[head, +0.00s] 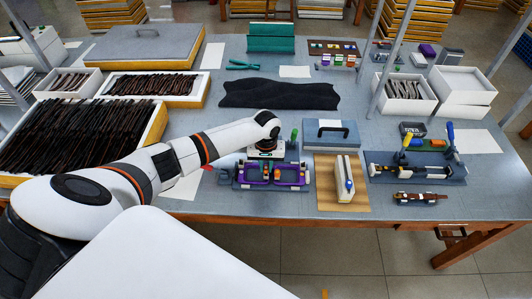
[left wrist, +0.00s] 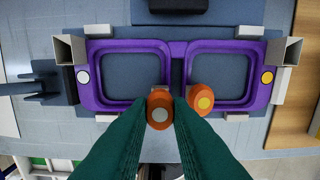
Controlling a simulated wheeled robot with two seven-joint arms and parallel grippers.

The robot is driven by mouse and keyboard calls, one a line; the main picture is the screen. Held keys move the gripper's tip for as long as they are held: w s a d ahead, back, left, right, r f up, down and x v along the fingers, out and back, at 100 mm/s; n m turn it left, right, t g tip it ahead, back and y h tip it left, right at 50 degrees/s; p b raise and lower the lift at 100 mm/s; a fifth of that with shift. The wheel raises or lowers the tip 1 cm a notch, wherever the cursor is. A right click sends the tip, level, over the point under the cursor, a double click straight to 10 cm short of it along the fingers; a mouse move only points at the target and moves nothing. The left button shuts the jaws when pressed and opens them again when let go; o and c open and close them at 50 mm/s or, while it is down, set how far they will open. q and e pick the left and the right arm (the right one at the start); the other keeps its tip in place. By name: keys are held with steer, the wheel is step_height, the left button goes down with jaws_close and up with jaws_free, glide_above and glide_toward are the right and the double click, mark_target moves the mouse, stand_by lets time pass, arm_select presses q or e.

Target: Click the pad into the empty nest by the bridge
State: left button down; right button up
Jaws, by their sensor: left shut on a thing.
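The purple eyeglass frame (head: 262,184) lies on a dark fixture at the table's front edge. In the left wrist view the frame (left wrist: 125,43) shows both rims and the bridge (left wrist: 178,50). My left gripper (head: 265,150) is above it; in the wrist view its green fingers (left wrist: 159,112) are shut on a small orange pad (left wrist: 159,100) with a grey dot, just left of the bridge. A second orange pad (left wrist: 203,89) with a yellow dot is on the bridge's right side. The empty nest is not clearly seen; the fingers and held pad cover that side. My right gripper is not in view.
Light blocks (left wrist: 283,52) stand around the frame's ends. A wooden board (head: 328,199) with a pale block lies to its right, and a blue-grey case (head: 331,134) stands behind. A dark mat with tools (head: 383,177) is further right.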

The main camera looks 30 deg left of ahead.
arm_select(q)
steer(key=shift+f+b, duration=0.45)
steer(key=shift+f, duration=0.7)
steer(key=c, duration=1.3)
jaws_free()
steer(key=shift+o, duration=0.2)
steer(key=shift+r, duration=0.15)
step_height(320, 180, up, 7)
steer(key=p, duration=0.8)
